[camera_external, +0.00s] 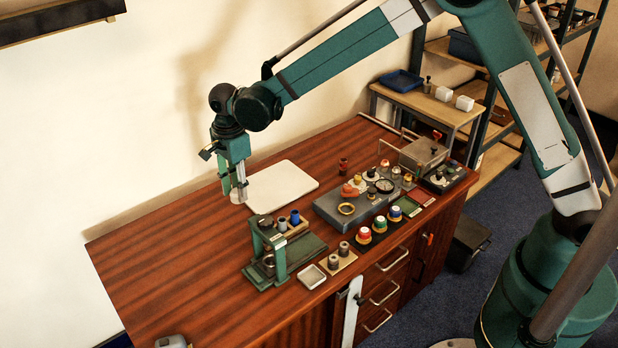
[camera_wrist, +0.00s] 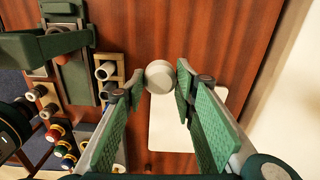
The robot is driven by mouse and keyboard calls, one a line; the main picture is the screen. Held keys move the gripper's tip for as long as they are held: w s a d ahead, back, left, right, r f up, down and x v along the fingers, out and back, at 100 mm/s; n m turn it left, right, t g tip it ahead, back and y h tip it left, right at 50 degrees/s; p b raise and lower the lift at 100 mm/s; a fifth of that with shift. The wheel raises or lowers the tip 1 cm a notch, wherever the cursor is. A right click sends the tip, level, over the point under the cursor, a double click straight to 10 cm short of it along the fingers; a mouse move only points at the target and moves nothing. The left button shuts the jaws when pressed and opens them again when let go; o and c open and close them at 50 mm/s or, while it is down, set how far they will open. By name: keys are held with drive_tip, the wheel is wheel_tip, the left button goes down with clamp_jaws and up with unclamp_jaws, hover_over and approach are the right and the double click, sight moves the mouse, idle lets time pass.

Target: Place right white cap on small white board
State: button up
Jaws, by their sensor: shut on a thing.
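My gripper (camera_external: 235,188) points down over the rear of the wooden bench and is shut on a round white cap (camera_wrist: 159,76). The cap shows between the fingertips in the wrist view. In the external view the cap (camera_external: 239,197) is a small pale shape at the fingertips, partly hidden by them. A flat white board (camera_external: 282,187) with rounded corners lies on the bench just right of the cap. In the wrist view the board (camera_wrist: 190,125) is partly covered by my fingers. The cap overlaps its edge there; its height above the surface is hard to tell.
A green press-like fixture (camera_external: 278,255) stands in front of the board, with small cylinders beside it. A small white square tray (camera_external: 312,277) lies near the front edge. A grey box with knobs and rings (camera_external: 345,205) is to the right. The bench's left side is mostly clear.

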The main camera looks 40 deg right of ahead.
drive_tip(key=w+d, duration=0.4)
drive_tip(key=d, duration=0.5)
drive_tip(key=w+d, duration=0.4)
drive_tip(key=d, duration=0.6)
drive_tip(key=shift+r+m, duration=0.3)
drive_tip(key=shift+w+d, duration=0.1)
hover_over(274, 185)
drive_tip(key=shift+d+f+b, duration=0.1)
drive_tip(key=shift+f+b, duration=0.35)
drive_tip(key=shift+f, duration=2.7)
drive_tip(key=shift+f+b, duration=0.45)
drive_tip(key=shift+f, duration=1.45)
drive_tip(key=shift+f, duration=0.2)
drive_tip(key=o, duration=0.8)
drive_tip(key=shift+r, duration=0.1)
drive_tip(key=shift+c, duration=0.2)
